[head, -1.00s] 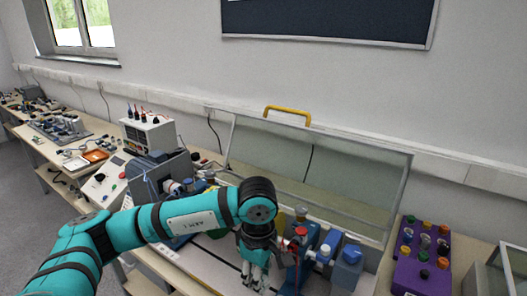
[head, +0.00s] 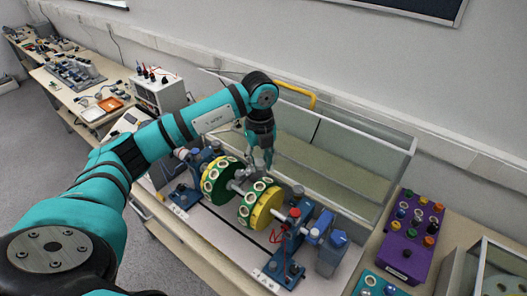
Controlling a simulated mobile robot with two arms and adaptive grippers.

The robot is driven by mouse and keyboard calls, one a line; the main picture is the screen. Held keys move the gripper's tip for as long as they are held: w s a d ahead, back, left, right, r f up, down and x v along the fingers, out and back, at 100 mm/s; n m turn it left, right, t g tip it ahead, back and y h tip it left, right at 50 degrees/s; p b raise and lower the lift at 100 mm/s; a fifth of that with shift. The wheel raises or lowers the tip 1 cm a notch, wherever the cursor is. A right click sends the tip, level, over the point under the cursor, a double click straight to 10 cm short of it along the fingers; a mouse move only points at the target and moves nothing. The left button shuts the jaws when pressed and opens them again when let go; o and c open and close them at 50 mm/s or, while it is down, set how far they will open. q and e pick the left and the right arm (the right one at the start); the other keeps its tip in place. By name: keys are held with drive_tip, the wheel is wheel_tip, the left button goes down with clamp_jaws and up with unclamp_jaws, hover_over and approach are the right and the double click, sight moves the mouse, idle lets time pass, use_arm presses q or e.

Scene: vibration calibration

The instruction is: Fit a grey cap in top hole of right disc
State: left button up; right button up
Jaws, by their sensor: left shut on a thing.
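The right disc (head: 265,210) is yellow on its face with a green rim carrying several pale-ringed holes. It stands upright on the shaft of the bench rig. The left disc (head: 216,181), green with a yellow face, stands beside it. My left gripper (head: 262,162) points down, behind and above the gap between the discs, apart from the right disc. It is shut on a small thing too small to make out. A purple cap holder (head: 405,262) at the right carries several coloured and grey caps. My right gripper is not in view.
A clear hinged cover (head: 350,150) with a yellow handle (head: 299,94) stands open behind the rig. A white power unit (head: 160,92) stands at the left.

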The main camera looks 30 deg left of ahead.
sight(260, 182)
use_arm(q)
drive_tip(key=shift+s+f+b, duration=0.15)
drive_tip(key=shift+f+b, duration=0.35)
drive_tip(key=shift+f, duration=0.15)
wheel_tip(260, 182, down, 2)
drive_tip(key=shift+f+b, duration=0.2)
drive_tip(key=shift+b, duration=0.55)
drive_tip(key=shift+f+b, duration=0.65)
drive_tip(key=shift+f, duration=0.35)
drive_tip(key=shift+f, duration=0.25)
drive_tip(key=shift+f+b, duration=0.95)
drive_tip(key=o, duration=0.7)
drive_tip(key=shift+o, duration=0.2)
